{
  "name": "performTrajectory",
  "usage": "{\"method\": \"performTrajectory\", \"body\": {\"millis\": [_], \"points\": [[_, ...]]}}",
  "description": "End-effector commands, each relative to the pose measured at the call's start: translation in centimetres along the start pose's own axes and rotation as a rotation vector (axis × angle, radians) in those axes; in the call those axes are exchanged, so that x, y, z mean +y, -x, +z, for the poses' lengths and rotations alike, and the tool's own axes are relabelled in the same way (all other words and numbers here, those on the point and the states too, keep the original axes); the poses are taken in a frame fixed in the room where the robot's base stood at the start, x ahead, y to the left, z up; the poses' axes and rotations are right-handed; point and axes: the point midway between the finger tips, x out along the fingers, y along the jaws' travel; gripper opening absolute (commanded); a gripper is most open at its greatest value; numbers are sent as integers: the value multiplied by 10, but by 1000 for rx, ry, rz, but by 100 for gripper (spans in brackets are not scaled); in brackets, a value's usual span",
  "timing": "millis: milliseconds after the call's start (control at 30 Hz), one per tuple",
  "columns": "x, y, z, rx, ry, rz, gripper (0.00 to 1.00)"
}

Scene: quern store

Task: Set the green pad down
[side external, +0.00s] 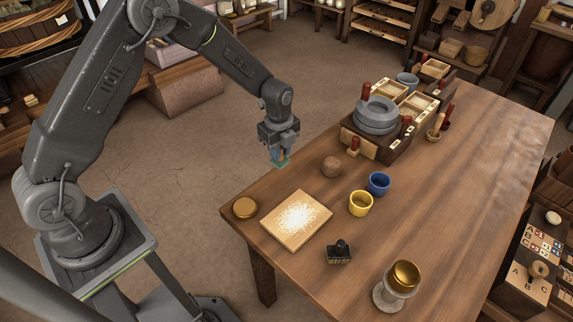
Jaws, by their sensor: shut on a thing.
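My gripper (279,154) hangs in the upper middle of the side external view, at the table's left edge. It is shut on a small green pad (280,163), which shows just below the fingertips. The pad appears raised, and it lies over the table edge or just beyond it in the picture; I cannot tell which. Part of the pad is hidden by the fingers.
The wooden table (450,210) holds a board with pale grains (297,220), a brown round lump (332,166), a yellow cup (360,203), a blue cup (379,183), a black stamp (340,251), a goblet (392,292) and a stone quern (377,116). The table's right side is clear.

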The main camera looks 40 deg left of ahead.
Motion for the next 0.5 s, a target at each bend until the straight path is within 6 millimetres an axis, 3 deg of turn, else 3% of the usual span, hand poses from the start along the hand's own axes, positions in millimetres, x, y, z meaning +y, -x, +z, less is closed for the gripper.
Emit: {"method": "performTrajectory", "body": {"millis": [167,333,500], "points": [[-10,-11,-16,0,0,0,0],[-11,-22,-17,0,1,2,0],[-10,-46,-17,1,1,4,0]]}}
